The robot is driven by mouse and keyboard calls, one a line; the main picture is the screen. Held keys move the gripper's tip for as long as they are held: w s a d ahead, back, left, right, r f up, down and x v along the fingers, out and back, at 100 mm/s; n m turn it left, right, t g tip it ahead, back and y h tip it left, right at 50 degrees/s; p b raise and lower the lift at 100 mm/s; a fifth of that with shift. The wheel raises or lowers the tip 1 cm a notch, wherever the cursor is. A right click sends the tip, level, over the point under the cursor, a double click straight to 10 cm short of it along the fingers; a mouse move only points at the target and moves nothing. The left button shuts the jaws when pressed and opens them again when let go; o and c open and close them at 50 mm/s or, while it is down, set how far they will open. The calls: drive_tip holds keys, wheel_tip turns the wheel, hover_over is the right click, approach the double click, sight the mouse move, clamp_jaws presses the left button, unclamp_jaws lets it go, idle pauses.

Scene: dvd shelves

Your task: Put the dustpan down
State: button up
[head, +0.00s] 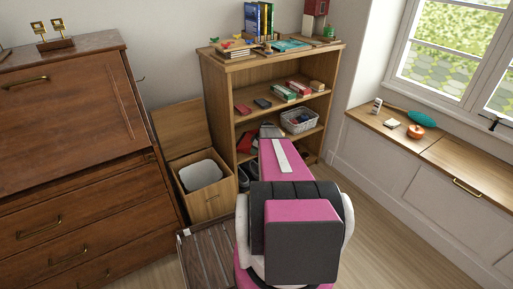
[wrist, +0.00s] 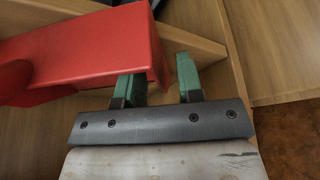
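The red dustpan (wrist: 90,55) fills the upper left of the wrist view, inside a wooden compartment. In the head view, a red piece of it (head: 245,139) shows in the lower part of the bookshelf, left of my arm's end. My gripper (wrist: 159,84) has two green fingertips with a clear gap between them. The left fingertip overlaps the dustpan's right end in the picture; the right fingertip is apart from it. I see no grip on the dustpan, and whether the left finger touches it I cannot tell. In the head view my arm hides most of the gripper.
The bookshelf (head: 222,72) holds books, cases and a white basket (head: 299,121). An open wooden box (head: 207,205) with a white lining stands left of it, beside dark shoes (head: 243,177). A dark dresser (head: 70,150) is at left, a window bench (head: 440,140) at right. Floor on the right is clear.

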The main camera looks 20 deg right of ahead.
clamp_jaws()
drive_tip(key=shift+w, duration=0.2)
drive_tip(key=shift+w+a, duration=0.15)
drive_tip(key=shift+w, duration=0.65)
drive_tip(key=shift+w+a, duration=0.1)
drive_tip(key=shift+w, duration=0.65)
unclamp_jaws()
